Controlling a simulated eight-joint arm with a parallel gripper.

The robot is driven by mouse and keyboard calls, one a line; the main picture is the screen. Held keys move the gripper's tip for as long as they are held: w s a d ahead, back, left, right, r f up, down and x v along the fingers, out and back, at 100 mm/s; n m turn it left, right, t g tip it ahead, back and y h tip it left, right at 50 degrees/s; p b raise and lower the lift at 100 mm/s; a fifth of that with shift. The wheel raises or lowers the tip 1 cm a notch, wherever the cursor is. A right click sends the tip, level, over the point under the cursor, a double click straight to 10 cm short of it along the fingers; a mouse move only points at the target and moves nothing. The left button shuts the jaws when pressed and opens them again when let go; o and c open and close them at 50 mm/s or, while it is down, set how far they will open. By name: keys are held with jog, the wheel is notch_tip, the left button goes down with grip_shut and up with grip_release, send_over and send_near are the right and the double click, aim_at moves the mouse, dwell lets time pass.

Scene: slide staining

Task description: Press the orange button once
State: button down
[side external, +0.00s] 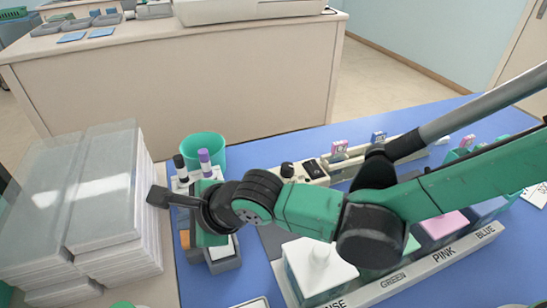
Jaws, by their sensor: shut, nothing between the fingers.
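My gripper (158,196) is at the left end of my green and black arm, its dark fingers shut and empty, pointing left. It hangs above the left part of the blue work surface (262,288), beside the stacked clear-topped boxes. A small orange patch (185,239) shows below the gripper, beside a grey holder (225,262). I cannot tell whether this patch is the orange button. No other orange thing is plain to see, and my arm hides part of the bench. Any contact below the gripper cannot be made out.
Tall stacks (108,205) of white, clear-topped boxes stand close on the left. A teal cup (205,148), capped tubes (204,160) and a cream device with a black knob (305,172) stand behind the arm. A labelled rack (395,281) with coloured containers runs along the front right.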

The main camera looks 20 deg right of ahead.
jog(key=shift+f, duration=0.2)
jog(key=shift+f, duration=0.25)
jog(key=shift+f, duration=0.75)
dwell(1.0)
jog(key=shift+r, duration=1.2)
jog(key=shift+r, duration=0.1)
jog(key=shift+r, duration=2.4)
